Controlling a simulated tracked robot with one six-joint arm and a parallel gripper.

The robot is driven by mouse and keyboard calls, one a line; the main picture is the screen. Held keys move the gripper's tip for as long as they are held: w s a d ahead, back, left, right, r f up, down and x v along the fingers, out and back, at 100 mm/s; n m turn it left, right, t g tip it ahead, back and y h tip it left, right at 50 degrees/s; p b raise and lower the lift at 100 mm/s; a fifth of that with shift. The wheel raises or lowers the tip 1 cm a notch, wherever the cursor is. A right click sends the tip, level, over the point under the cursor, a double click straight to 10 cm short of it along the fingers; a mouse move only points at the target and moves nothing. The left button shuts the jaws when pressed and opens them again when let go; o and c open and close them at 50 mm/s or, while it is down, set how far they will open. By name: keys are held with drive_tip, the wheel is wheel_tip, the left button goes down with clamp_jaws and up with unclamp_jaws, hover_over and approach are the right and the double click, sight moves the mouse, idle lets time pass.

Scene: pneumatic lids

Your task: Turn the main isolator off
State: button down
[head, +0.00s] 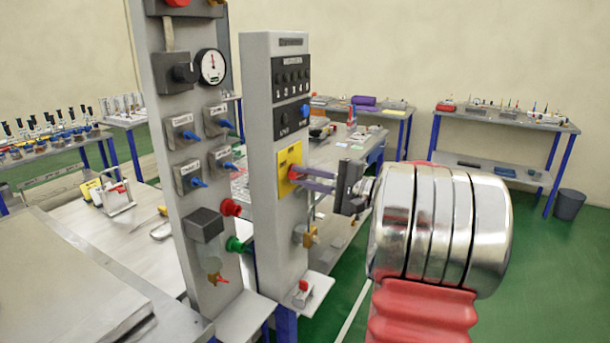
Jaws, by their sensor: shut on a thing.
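The main isolator appears as a yellow plate (285,159) with a red handle (293,175) on the front of the narrow grey panel (277,235), in the middle of the head view. My gripper (301,174) reaches in from the right, level with the plate. Its two purple fingers are shut on the red handle. The fingers hide part of the handle, so its exact turn is hard to tell.
A taller panel (180,250) with a gauge (211,66) and several blue-levered valves stands just left. Below my gripper, a brass fitting (311,237) and a small red-topped block (303,290) stick out. Benches stand behind; green floor is open at right.

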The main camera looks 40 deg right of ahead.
drive_tip(key=shift+a+f+n, duration=0.1)
drive_tip(key=shift+f+n, duration=0.35)
drive_tip(key=shift+n, duration=0.75)
drive_tip(key=c, duration=1.7)
unclamp_jaws()
drive_tip(key=shift+s+r, duration=0.1)
drive_tip(key=shift+s, duration=0.05)
drive_tip(key=v, duration=1.3)
drive_tip(key=shift+s, duration=0.3)
